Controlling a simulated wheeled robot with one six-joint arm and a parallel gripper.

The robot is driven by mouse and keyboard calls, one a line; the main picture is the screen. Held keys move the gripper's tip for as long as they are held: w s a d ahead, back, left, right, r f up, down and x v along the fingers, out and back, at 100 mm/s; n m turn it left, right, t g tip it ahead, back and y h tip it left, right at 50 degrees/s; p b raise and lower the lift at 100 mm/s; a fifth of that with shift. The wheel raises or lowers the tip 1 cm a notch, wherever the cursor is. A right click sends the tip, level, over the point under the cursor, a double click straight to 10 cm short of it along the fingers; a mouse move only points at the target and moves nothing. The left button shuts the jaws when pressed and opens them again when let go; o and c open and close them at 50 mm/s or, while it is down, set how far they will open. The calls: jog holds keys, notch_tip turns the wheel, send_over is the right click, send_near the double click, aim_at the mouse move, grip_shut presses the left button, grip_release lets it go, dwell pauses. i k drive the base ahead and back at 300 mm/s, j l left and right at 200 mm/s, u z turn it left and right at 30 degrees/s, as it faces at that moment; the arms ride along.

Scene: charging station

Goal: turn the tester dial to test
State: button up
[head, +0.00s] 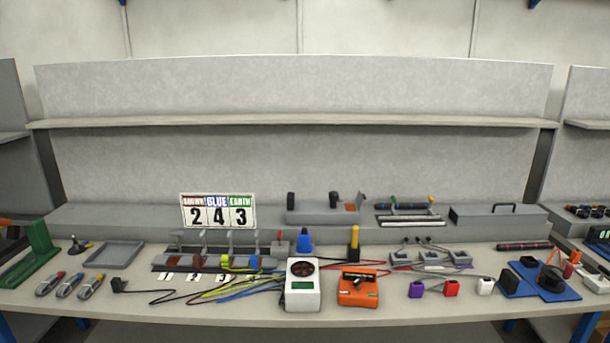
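Two boxes stand side by side at the front middle of the bench. The orange box (347,298) has a black bar-shaped part (358,277) on top, lying slightly tilted, and a small dark label or display. The white box (302,300) on its left has a dark round part (302,268) on its face and a green display below it. I cannot tell for sure which one is the tester, and dial markings are too small to read. My gripper is not in view.
Loose coloured cables (245,292) run left of the white box. A red lead passes behind the orange box. Purple, red and white blocks sit to the right. A number sign (218,213) reads 2 4 3.

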aim_at(357, 283)
jog(key=l+u, duration=0.15)
jog(key=i+l+u, duration=0.2)
jog(key=i, duration=0.3)
jog(key=i+l+u, duration=0.2)
jog(key=i, duration=0.35)
jog(key=j, duration=0.1)
